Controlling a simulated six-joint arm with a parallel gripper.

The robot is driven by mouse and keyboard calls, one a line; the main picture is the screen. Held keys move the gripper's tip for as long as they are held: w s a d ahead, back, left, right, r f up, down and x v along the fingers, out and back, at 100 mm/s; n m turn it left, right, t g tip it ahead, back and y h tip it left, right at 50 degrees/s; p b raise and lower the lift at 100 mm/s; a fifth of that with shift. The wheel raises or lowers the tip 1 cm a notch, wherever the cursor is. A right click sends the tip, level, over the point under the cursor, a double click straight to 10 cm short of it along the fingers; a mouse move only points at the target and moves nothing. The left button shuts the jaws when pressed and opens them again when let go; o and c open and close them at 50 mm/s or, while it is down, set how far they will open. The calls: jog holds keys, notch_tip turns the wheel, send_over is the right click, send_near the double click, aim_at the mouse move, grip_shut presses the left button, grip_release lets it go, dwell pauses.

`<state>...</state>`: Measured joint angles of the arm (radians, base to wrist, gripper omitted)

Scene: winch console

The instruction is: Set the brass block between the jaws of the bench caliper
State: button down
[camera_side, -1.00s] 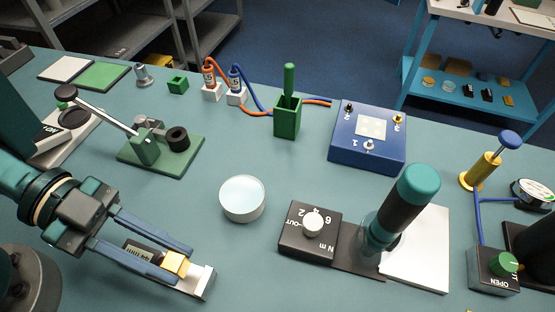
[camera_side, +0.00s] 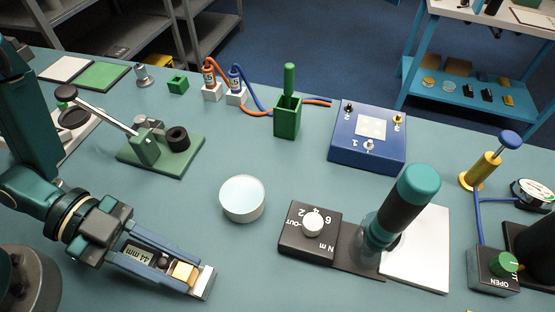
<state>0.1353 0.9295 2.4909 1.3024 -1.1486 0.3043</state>
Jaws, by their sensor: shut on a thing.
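The brass block (camera_side: 185,272) is a small gold cube at the front left, over the bench caliper near its silver end jaw (camera_side: 206,282). The caliper's display (camera_side: 139,255) shows behind the block and appears to read 44 mm. My gripper (camera_side: 187,274) reaches in from the left, low over the caliper. Its blue fingers are shut on the brass block from both sides. The fingers hide much of the caliper's bar, and I cannot tell whether the block touches either caliper jaw.
A white round dish (camera_side: 242,198) stands right of my gripper. A green clamp stand (camera_side: 165,152) is behind it. A black dial box (camera_side: 309,232) and a teal-topped tool (camera_side: 402,211) stand further right. The bench between the caliper and the dish is clear.

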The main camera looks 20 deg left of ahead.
jog(key=c, duration=0.6)
grip_release()
jog(key=shift+v, duration=1.9)
jog(key=shift+a+r, duration=0.35)
jog(key=shift+a, duration=0.25)
